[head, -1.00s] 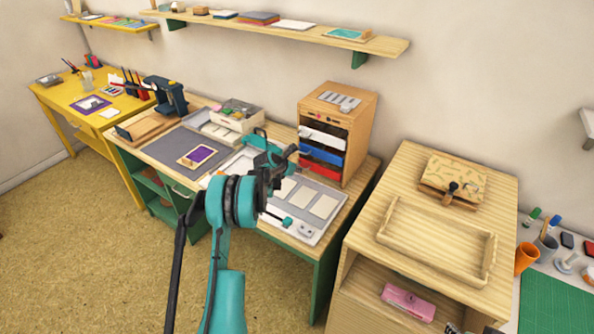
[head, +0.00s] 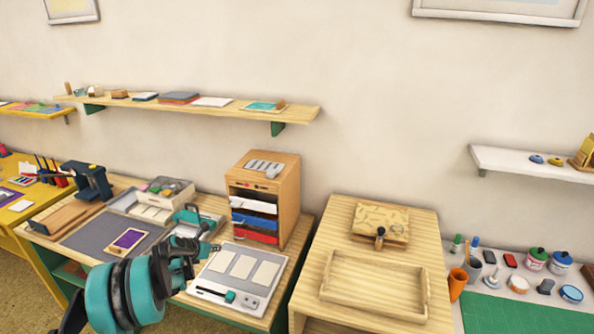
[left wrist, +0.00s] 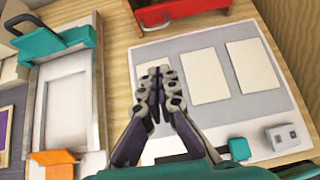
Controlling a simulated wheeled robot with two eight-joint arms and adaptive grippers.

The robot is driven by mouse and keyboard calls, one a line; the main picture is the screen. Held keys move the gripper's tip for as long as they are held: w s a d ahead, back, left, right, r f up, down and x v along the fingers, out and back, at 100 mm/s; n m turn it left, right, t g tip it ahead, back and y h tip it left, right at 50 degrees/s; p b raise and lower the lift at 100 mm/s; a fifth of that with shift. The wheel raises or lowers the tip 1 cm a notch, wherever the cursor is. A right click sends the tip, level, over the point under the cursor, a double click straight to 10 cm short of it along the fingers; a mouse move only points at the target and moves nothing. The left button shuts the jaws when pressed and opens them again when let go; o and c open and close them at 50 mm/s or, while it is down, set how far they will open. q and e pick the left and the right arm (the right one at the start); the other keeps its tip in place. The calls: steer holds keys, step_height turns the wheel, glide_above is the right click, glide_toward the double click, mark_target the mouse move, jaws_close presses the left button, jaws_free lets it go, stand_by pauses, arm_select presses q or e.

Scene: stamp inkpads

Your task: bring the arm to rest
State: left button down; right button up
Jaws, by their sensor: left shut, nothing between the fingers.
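My left gripper (head: 205,255) comes in at the lower left of the head view. In the left wrist view the left gripper (left wrist: 155,90) is shut, with its fingertips together and nothing between them. It hangs above the grey board (left wrist: 268,105) with pale cards (left wrist: 205,75). The board also shows in the head view (head: 262,297), just right of the gripper. A teal-handled press (left wrist: 70,100) stands to the left of the fingers. My right gripper does not show.
A wooden drawer cabinet (head: 265,170) stands behind the board. A wooden tray (head: 335,303) and a flat patterned box (head: 383,215) sit on the right cabinet. A wall shelf (head: 225,110) hangs above. A green mat (head: 520,312) lies far right.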

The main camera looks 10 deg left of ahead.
arm_select(q)
steer(key=s+d+r+m+g, duration=0.1)
steer(key=s+d+r+m, duration=0.55)
steer(key=d+m, duration=0.2)
steer(key=s+d+r+m+g, duration=0.1)
steer(key=s+d+r+m, duration=0.6)
steer(key=d, duration=0.3)
steer(key=s+d+m, duration=0.5)
steer(key=s+m, duration=0.4)
steer(key=s, duration=0.2)
steer(key=s+d+f+m+y, duration=0.1)
steer(key=s+d+m, duration=0.4)
steer(key=s+m, duration=0.5)
steer(key=shift+s+d+g, duration=0.3)
steer(key=shift+s, duration=0.6)
